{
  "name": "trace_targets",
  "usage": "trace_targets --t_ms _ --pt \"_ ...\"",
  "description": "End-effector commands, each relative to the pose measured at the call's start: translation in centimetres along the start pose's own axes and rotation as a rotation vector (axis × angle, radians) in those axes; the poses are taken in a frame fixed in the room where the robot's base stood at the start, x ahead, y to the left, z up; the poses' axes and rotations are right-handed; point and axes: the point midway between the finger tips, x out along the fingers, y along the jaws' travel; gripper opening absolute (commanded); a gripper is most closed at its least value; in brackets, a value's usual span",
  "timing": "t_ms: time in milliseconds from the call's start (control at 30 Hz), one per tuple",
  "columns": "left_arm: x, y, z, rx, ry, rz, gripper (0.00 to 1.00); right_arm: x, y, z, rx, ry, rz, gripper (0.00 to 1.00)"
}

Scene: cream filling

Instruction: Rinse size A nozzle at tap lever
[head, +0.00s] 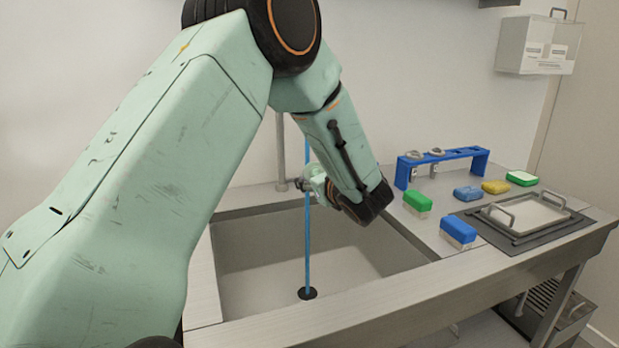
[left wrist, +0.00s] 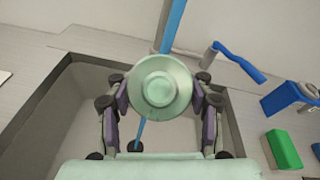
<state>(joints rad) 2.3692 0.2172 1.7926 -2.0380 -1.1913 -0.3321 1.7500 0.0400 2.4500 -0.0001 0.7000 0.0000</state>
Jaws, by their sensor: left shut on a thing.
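My left gripper (head: 318,188) is over the sink (head: 245,270), shut on a pale green round piece, the nozzle (left wrist: 160,88). In the left wrist view the nozzle sits between the two fingers of the gripper (left wrist: 160,118), with its round end facing the camera. I cannot read its size. A blue stream of water (head: 307,240) runs down to the drain (head: 307,293). In the left wrist view the stream shows above and below the nozzle; whether it touches it is unclear. A blue tap lever (left wrist: 238,62) is right of the nozzle. My right gripper is not in view.
A blue rack (head: 460,155) with metal nozzles stands right of the sink. Green (head: 417,201), blue (head: 458,232) and yellow (head: 496,187) sponges or brushes lie near it. A metal tray (head: 545,215) sits on a dark mat at the far right. A clear box (head: 537,45) hangs on the wall.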

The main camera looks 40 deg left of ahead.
Motion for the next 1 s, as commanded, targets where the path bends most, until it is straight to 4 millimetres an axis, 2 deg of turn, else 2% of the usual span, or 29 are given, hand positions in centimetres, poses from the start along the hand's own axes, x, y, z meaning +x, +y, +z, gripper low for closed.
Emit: trace_targets --t_ms 367,1000 --pt "-0.34 -0.29 -0.09 -0.001 -0.001 0.000 0.00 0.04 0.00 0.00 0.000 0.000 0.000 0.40" --pt "0.53 0.38 0.31 -0.001 -0.002 -0.001 0.00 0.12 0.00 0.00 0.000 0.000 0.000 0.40"
